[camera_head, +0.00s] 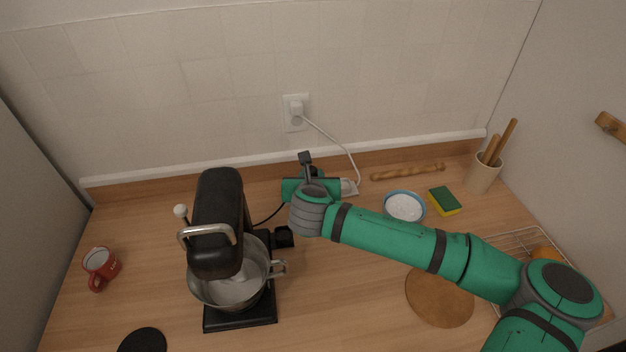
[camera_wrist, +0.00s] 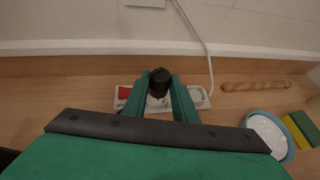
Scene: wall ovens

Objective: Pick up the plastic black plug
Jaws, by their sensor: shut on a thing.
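The black plug (camera_wrist: 160,77) shows in the wrist view between the tips of my gripper (camera_wrist: 161,90), which is shut on it. The plug is just above or at the white power strip (camera_wrist: 203,101); I cannot tell whether it touches the strip. The strip has a red switch (camera_wrist: 124,92) at its left end. In the head view, my gripper (camera_head: 308,172) is at the back of the counter, and my arm hides the plug and most of the strip (camera_head: 349,187). A black cord (camera_head: 269,215) runs from near the gripper toward the stand mixer (camera_head: 217,225).
A wall socket (camera_head: 295,112) holds the strip's white plug and cable. A bowl (camera_head: 404,206), a sponge (camera_head: 444,201) and a rolling pin (camera_head: 407,172) lie to the right. A utensil pot (camera_head: 482,175) stands in the back right corner. A red mug (camera_head: 100,267) is at left.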

